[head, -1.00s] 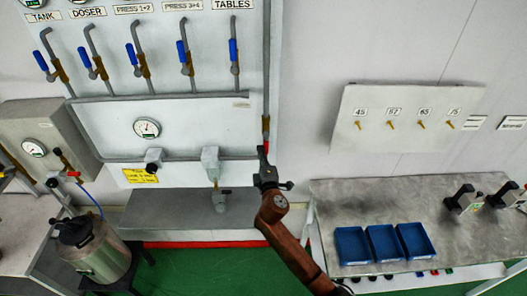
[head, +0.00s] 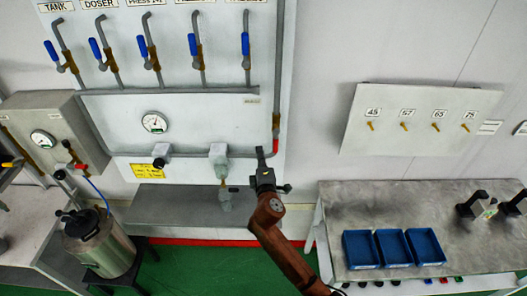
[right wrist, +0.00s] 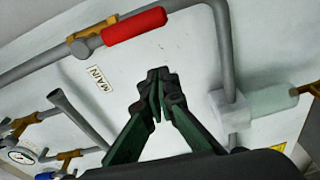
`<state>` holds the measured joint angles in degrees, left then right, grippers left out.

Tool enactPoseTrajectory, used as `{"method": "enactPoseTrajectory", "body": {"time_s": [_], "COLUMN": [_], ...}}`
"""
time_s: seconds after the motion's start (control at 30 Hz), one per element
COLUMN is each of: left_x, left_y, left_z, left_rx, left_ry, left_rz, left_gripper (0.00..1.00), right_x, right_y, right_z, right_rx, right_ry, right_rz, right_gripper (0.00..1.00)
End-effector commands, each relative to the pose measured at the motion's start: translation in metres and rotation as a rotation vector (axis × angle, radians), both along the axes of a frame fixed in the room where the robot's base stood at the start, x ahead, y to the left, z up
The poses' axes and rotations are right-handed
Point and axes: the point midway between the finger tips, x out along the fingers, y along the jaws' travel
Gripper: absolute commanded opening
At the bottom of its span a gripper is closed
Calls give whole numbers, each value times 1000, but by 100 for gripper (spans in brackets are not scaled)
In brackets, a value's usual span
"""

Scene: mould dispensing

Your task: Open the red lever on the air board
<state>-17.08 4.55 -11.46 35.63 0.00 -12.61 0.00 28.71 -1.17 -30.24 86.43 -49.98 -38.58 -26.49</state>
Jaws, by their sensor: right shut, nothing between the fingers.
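The air board (head: 200,104) is a pale upright panel on the wall with pipes, gauges and a row of blue levers. The red lever (head: 276,122) lies along the vertical pipe at the board's right edge. In the right wrist view the red lever (right wrist: 135,27) is at the top, in line with its pipe beside a brass valve, near a MAIN label (right wrist: 98,79). My right gripper (head: 261,155) is shut and empty, just below and left of the lever in the head view. Its closed fingertips (right wrist: 158,85) are apart from the lever in the right wrist view.
A grey vertical pipe (right wrist: 225,50) and a pale fitting (right wrist: 265,103) stand right of my fingers in the wrist view. A metal table (head: 330,215) with blue trays (head: 397,247) is at right. A steel tank (head: 105,250) stands at lower left.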

Motion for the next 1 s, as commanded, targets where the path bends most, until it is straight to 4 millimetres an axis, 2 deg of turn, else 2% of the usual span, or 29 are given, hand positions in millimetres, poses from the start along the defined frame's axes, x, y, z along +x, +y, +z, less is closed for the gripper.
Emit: {"method": "enactPoseTrajectory", "body": {"time_s": [0.2,0.4,0.6,1.0], "left_x": [-2,-5,-4,-4], "left_y": [2,0,0,0], "left_z": [-7,-11,-12,-12], "left_rx": [2,1,1,1], "left_ry": [3,6,6,5], "left_rz": [0,1,1,1], "left_gripper": [0,0,0,0], "right_x": [-43,-68,-76,-76], "right_y": [-6,-9,-9,-9], "right_z": [0,1,2,2], "right_rx": [3,1,1,1], "right_ry": [-2,-2,-2,-2], "right_rz": [1,2,1,2], "right_gripper": [0,0,0,0]}}
